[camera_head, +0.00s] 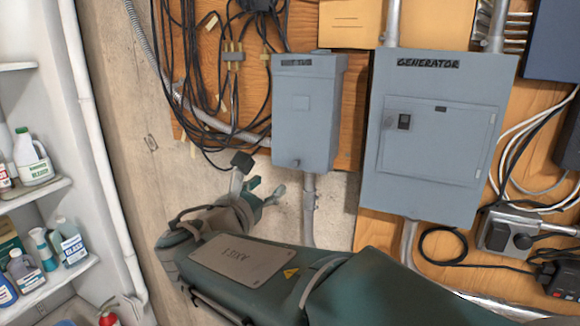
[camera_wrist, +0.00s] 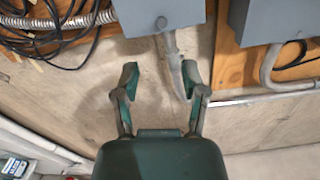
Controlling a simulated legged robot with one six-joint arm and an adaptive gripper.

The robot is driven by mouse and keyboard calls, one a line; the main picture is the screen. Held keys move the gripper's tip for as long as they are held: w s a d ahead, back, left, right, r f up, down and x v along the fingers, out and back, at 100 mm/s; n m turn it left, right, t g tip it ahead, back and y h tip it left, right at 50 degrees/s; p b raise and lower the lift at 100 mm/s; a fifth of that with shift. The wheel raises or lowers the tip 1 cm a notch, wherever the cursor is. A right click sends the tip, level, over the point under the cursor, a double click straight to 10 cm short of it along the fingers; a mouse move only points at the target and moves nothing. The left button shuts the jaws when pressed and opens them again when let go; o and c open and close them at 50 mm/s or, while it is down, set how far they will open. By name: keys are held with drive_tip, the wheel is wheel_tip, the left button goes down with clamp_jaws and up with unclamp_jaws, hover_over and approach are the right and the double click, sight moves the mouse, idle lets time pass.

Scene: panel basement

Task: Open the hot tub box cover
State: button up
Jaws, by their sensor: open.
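The hot tub box (camera_head: 305,115) is a small grey metal box on the wall, with a dark, hard-to-read label at its top. Its cover is shut, with a small round knob near the bottom edge. In the wrist view the lower part of the box (camera_wrist: 160,16) shows at the top, with a knob on it. My gripper (camera_head: 264,191) is open and empty, below and left of the box and apart from it. In the wrist view my gripper (camera_wrist: 160,82) has its two green fingers spread below the box, with the grey conduit behind them.
A larger grey box marked GENERATOR (camera_head: 435,135) hangs to the right. Black cables (camera_head: 235,90) hang at the left of the hot tub box. A conduit (camera_head: 309,210) runs down from it. Shelves with bottles (camera_head: 35,165) stand far left.

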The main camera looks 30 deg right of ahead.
sight(294, 164)
drive_tip(key=x, duration=1.1)
drive_tip(key=shift+s, duration=0.1)
clamp_jaws()
